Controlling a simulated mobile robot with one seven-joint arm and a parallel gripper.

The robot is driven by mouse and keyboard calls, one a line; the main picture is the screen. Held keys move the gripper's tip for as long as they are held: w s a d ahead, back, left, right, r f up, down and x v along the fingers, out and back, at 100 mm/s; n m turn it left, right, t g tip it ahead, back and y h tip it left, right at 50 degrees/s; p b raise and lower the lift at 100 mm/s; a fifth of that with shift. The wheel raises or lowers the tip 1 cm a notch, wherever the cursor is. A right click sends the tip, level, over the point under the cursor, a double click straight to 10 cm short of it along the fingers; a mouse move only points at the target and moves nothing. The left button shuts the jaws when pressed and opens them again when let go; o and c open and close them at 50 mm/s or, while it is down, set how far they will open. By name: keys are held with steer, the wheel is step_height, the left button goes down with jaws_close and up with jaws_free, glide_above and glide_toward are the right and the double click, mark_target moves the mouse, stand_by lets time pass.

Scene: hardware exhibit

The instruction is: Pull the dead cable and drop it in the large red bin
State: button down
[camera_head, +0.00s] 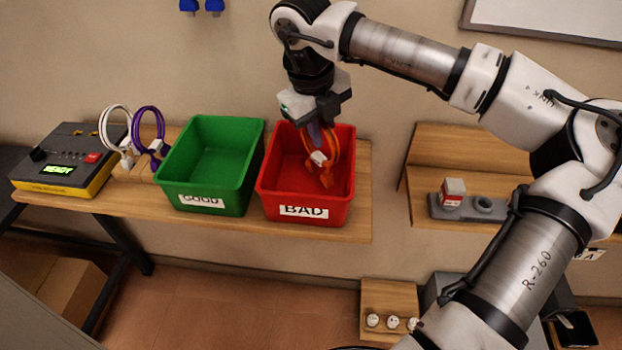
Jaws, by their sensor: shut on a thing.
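My gripper (318,112) is above the red bin (268,190), pointing down, and is shut on an orange cable (333,150). The cable hangs in a loop from the jaws, with its plug ends low over or inside the bin; I cannot tell if they touch it. The red bin has a white label reading BAD and stands on a wooden shelf. A white cable (103,128) and a purple cable (161,127) stand in loops at the left, beside the tester (65,165), whose green display reads READY.
A green bin (170,170) labelled GOOD stands just left of the red bin. The wooden shelf (362,190) has a little free room right of the red bin. A second wooden stand (440,150) at the right holds a grey holder (475,207) with a small red and white block (453,192).

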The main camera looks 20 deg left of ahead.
steer(key=c, duration=1.3)
jaws_free()
steer(key=r, duration=0.4)
steer(key=s+a+r+b, duration=0.1)
steer(key=r, duration=0.4)
steer(key=s+r+b, duration=0.1)
steer(key=r, duration=0.3)
steer(key=shift+s+a+r, duration=0.1)
steer(key=shift+a+r, duration=0.1)
steer(key=shift+r, duration=0.15)
steer(key=shift+s+f, duration=0.1)
